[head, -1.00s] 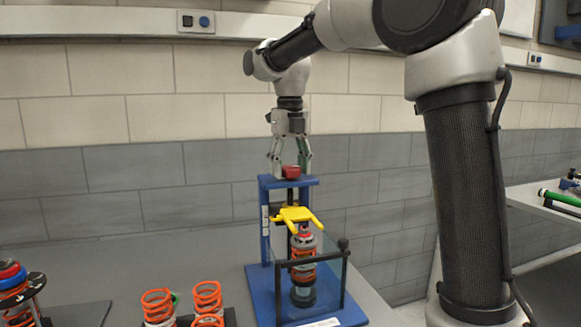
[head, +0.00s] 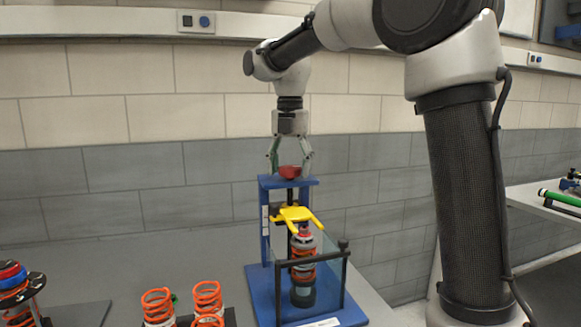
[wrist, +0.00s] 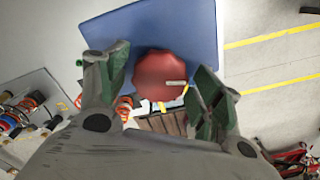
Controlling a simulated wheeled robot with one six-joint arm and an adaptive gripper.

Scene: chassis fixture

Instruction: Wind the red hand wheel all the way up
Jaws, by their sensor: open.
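The red hand wheel (head: 289,172) sits on top of the blue press frame (head: 264,222). It also shows in the wrist view (wrist: 160,75) as a many-sided red knob with a small pale mark, on the blue top plate (wrist: 190,25). My gripper (head: 290,168) points straight down over the wheel. Its fingers (wrist: 162,92) are open, one on each side of the wheel, with a visible gap on both sides. The yellow fork (head: 295,214) is on the frame below the top plate, just above a strut with an orange spring (head: 303,270), which stands upright behind a clear guard.
Loose orange springs (head: 207,296) stand at the front left of the bench. Another strut assembly (head: 15,290) stands at the far left edge. A black-framed clear guard (head: 345,275) encloses the strut.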

